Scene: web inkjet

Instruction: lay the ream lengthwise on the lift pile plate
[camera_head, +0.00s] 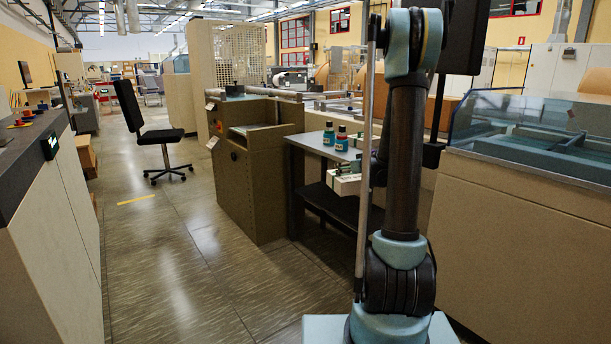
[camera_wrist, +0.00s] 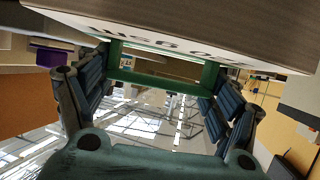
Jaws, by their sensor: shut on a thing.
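The ream (camera_head: 346,186) shows in the head view as a pale block with green on top, partly hidden behind my arm. It is off the floor, in front of a small grey table. In the wrist view a white printed face of it (camera_wrist: 185,42) crosses the top, with a green frame-like part below. My gripper (camera_wrist: 155,90) has its dark fingers at either side of this green part and is shut on the ream. A pale flat plate (camera_head: 258,128) lies in the recess of the olive machine; I cannot tell whether it is the lift pile plate.
Two bottles with red caps (camera_head: 334,135) stand on the grey table (camera_head: 325,147), with a dark shelf below. A glass-covered machine (camera_head: 535,135) stands right, a long counter (camera_head: 60,210) left. A black chair (camera_head: 150,130) stands behind open floor (camera_head: 185,265).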

